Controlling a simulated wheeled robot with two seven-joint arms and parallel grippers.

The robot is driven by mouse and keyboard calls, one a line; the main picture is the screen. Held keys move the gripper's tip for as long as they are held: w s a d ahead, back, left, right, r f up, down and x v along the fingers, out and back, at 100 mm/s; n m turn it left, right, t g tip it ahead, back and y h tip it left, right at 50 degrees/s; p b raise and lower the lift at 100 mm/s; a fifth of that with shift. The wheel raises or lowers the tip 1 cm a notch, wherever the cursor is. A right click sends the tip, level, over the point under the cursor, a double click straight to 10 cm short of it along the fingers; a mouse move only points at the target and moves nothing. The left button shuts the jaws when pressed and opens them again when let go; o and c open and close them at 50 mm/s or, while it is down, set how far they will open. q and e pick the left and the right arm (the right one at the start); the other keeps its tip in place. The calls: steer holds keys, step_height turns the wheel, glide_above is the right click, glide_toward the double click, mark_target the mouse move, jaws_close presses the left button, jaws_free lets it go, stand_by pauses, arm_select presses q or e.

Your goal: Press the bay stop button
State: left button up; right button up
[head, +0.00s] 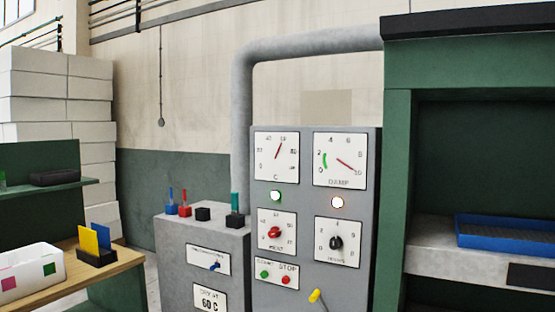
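A grey control cabinet (303,199) stands in the middle of the head view. Low on its front is a small white plate with a green button (264,274) at the left and a red button (285,280) at the right. The word STOP is readable above the red one. I cannot tell from the lettering whether this is the bay's stop button. Neither of my grippers is in view, and nothing covers the buttons.
A yellow-handled lever (315,296) sticks out right of the buttons. A lower grey box (202,255) adjoins on the left, with small levers on top. A green press frame (398,180) stands right, holding a blue tray (505,235). A wooden bench (110,268) is left.

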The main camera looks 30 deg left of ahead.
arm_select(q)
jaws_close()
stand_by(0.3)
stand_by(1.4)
